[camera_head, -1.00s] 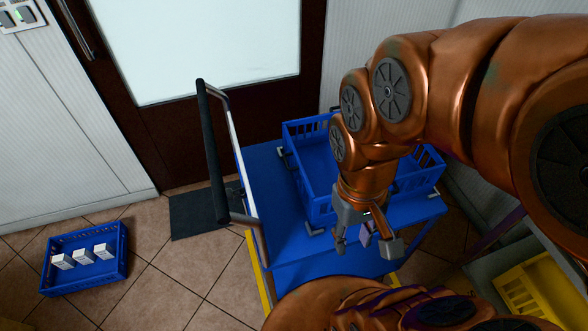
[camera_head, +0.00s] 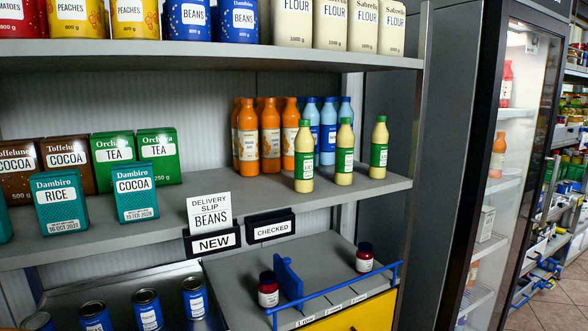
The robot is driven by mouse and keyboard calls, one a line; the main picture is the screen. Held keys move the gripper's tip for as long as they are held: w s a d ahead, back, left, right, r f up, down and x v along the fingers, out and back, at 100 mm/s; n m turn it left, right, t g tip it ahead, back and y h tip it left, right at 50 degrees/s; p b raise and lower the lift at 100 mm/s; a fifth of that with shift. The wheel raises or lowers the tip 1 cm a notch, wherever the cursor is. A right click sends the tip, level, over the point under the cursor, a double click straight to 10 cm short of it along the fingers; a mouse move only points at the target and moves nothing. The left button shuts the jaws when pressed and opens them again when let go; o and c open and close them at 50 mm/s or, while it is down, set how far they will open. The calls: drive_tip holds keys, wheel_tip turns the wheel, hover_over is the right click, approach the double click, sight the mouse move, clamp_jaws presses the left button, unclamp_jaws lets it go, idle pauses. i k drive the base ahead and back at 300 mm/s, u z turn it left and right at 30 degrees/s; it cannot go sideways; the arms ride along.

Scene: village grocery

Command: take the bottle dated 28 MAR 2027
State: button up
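Several bottles stand upright on the middle shelf. Orange bottles with white labels, such as the front one (camera_head: 270,128), stand in a group at the back left. Blue bottles (camera_head: 328,132) stand beside them. In front are 3 pale yellow bottles with green caps and green-white labels: the left one (camera_head: 304,157), the middle one (camera_head: 344,153) and the right one (camera_head: 379,148). Any dates on the bottles are too small to read. My gripper is not in view.
Cocoa, tea and rice boxes (camera_head: 135,192) stand at the shelf's left. Signs reading "NEW" (camera_head: 213,240) and "CHECKED" (camera_head: 270,227) hang at its front edge. Below, two dark-capped jars (camera_head: 268,291) stand on a grey top with a blue rail (camera_head: 335,298). A glass-door fridge (camera_head: 500,150) stands right.

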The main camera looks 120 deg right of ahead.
sight(304, 141)
drive_tip(key=u, duration=0.3)
drive_tip(key=k, duration=2.7)
drive_tip(key=z, duration=3)
